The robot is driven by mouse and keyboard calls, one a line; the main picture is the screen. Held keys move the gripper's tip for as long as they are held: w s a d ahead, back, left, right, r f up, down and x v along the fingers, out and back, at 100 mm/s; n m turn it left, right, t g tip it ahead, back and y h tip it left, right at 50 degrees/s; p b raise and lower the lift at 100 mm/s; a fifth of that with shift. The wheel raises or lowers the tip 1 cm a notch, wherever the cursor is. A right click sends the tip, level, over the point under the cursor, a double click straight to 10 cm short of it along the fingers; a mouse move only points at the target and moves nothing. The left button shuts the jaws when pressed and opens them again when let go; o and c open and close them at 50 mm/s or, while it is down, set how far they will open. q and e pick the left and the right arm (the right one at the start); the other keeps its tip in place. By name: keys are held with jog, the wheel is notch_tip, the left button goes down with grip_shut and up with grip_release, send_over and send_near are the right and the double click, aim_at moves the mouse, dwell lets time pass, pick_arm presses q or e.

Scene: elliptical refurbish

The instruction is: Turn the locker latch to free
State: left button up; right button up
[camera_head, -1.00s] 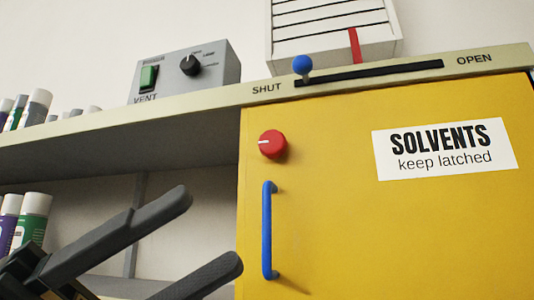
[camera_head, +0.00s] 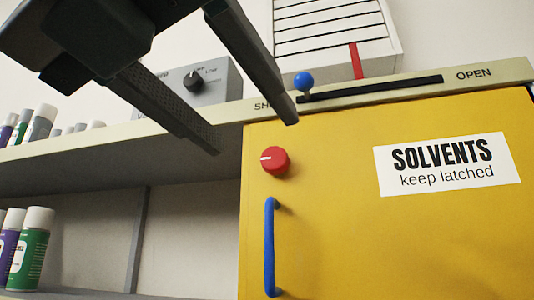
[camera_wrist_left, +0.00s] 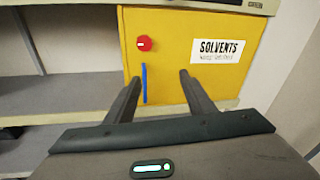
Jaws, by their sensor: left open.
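The locker (camera_head: 340,230) is yellow, with its door shut and a "SOLVENTS keep latched" label (camera_head: 447,164). Its latch is a round red knob (camera_head: 275,160) with a white mark pointing left, above a vertical blue handle (camera_head: 270,247). In the left wrist view the knob (camera_wrist_left: 144,43) and handle (camera_wrist_left: 144,83) show ahead of the fingers. My left gripper (camera_head: 255,135) is open and empty, up and to the left of the knob in the head view, apart from it. My right gripper is not in view.
A slider with a blue ball (camera_head: 303,82) sits at the SHUT end of its slot above the door. A grey vent box (camera_head: 215,85) is partly hidden behind my gripper. Spray cans (camera_head: 30,245) stand on the left shelves. The front of the door is clear.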

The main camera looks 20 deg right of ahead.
pick_arm(q)
jog(key=s+a+r+n+t+y, duration=0.1)
jog(key=s+a+r+n+t, duration=0.1)
jog(key=shift+a+r+t+y, duration=0.35)
jog(key=shift+r+t+y, duration=0.05)
jog(key=shift+w+d, duration=0.1)
jog(key=shift+w, duration=0.05)
jog(key=p, duration=0.4)
send_near(273, 156)
jog(key=p+x, duration=0.3)
jog(key=x, duration=0.5)
jog(key=shift+w+d, duration=0.15)
jog(key=shift+w, duration=0.2)
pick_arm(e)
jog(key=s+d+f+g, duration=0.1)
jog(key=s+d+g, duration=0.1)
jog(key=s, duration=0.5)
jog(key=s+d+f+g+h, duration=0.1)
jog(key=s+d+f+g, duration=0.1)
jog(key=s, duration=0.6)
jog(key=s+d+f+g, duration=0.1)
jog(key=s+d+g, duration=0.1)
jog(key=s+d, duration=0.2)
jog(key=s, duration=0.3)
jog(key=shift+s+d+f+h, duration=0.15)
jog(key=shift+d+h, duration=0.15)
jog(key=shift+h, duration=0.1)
